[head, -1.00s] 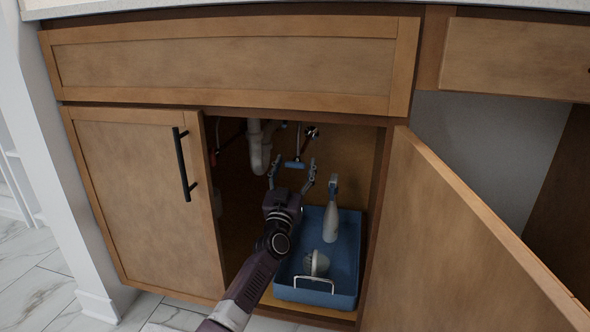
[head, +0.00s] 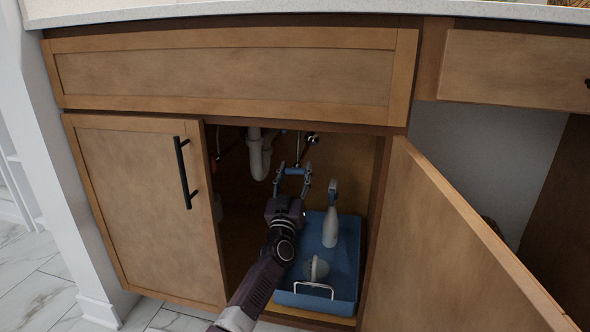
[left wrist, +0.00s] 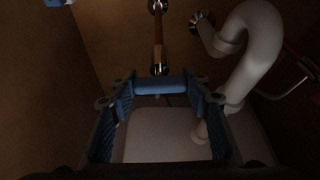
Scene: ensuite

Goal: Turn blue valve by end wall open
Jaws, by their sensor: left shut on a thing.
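The blue valve (head: 293,171) is a short blue bar handle at the back of the open cabinet, under the sink. In the left wrist view the blue handle (left wrist: 160,86) lies crosswise below a metal stem (left wrist: 158,45). My left gripper (head: 292,184) reaches into the cabinet from the front. In the left wrist view the fingers of my left gripper (left wrist: 161,90) are at both ends of the handle, shut on it. The exact finger contact is dark. My right gripper is not in view.
A white drain pipe (head: 259,155) hangs just left of the valve. A blue tray (head: 345,285) on the cabinet floor holds a spray bottle (head: 330,222) and a brush-like thing (head: 316,268). The right door (head: 460,235) stands open; the left door (head: 140,200) is shut.

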